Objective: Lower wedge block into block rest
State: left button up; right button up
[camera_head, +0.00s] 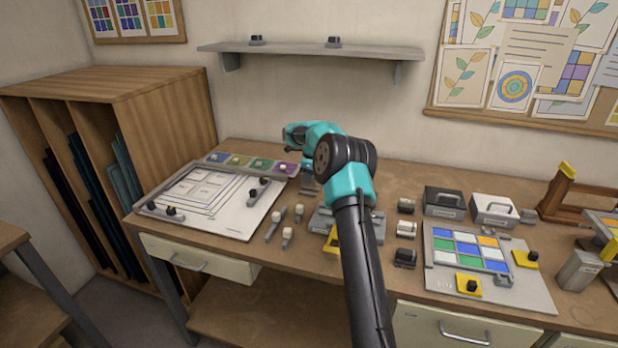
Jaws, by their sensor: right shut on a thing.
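My right arm reaches up from the bottom middle and bends forward over the bench. My right gripper (308,186) points down above the back middle of the bench, partly hidden behind my own teal and black wrist. It is shut on the wedge block, but the block is too small and covered to make out. A low grey fixture (318,222) with a yellow part (332,243) stands just in front of the gripper, partly behind my forearm. I cannot tell for certain whether this is the block rest. My left gripper is not in view.
A white board (240,222) with a drawn pattern and dark knobs lies left. Several pale-topped tools (287,237) stand beside it. Coloured swatches (228,160) lie behind. At right are dark and white boxes (443,200) and a coloured glass panel (468,250).

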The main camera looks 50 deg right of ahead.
jog(key=shift+f, duration=0.95)
dwell(1.7)
jog(key=shift+f, duration=0.75)
jog(key=o, duration=1)
jog(key=shift+r, duration=3.45)
